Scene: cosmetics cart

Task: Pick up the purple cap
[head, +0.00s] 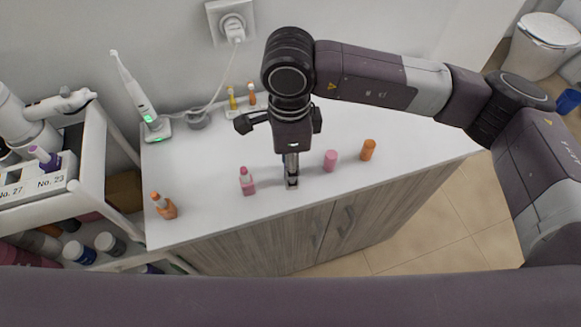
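A purple cap (39,153) sits on top of an item in the white box marked No. 23 on the cart at the left. My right gripper (291,181) hangs over the front middle of the white counter, far to the right of the purple cap. A narrow grey and dark part reaches down below its wrist to near the counter. I cannot tell whether its fingers are open or shut, or whether they hold anything. My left gripper is not in view.
An electric toothbrush (137,88) stands behind. The white cart (97,165) holds a grey and white device (30,118). The counter's right end is clear.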

